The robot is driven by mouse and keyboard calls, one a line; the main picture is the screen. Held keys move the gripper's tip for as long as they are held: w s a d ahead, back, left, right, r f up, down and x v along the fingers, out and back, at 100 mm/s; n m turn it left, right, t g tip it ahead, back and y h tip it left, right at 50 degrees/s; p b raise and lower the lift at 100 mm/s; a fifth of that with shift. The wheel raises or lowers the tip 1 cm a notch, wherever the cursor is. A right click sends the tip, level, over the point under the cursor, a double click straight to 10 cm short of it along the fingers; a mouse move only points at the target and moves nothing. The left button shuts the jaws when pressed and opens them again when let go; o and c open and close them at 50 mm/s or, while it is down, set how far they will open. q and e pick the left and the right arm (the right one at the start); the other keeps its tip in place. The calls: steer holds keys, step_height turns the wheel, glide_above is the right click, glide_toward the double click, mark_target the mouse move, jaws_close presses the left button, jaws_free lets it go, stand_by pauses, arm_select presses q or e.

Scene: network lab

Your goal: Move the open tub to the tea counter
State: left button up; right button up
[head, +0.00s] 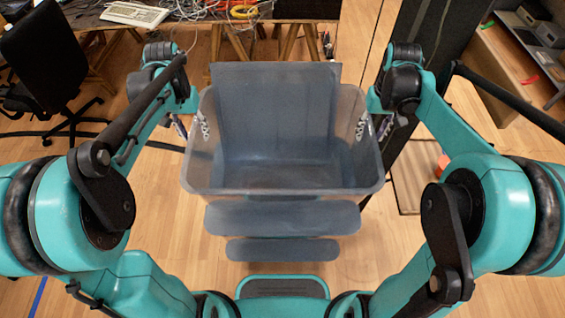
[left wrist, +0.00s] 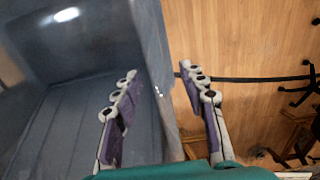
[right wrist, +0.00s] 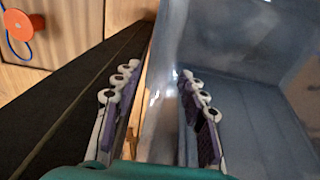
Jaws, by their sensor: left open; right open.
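The open tub (head: 285,180) is a translucent blue-grey bin in the middle of the head view, upright with its mouth up. A flat grey panel (head: 275,85) rises at its far side. My left gripper (head: 190,129) is open across the tub's left wall, one finger inside and one outside; the left wrist view shows a gap around that wall (left wrist: 158,90). My right gripper (head: 373,128) is open across the right wall, likewise one finger inside; that wall (right wrist: 160,95) shows between its fingers. What supports the tub is hidden. I cannot identify the tea counter.
A table with a keyboard (head: 134,14) and tangled cables (head: 215,8) stands at the back left. A black office chair (head: 45,55) is at the far left. A dark panel (head: 440,35) and shelving (head: 530,70) stand at the right. Wooden floor shows around the tub.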

arm_select(q)
steer(key=shift+f, duration=0.1)
arm_select(e)
steer(key=shift+f, duration=0.1)
arm_select(q)
jaws_close()
arm_select(e)
jaws_close()
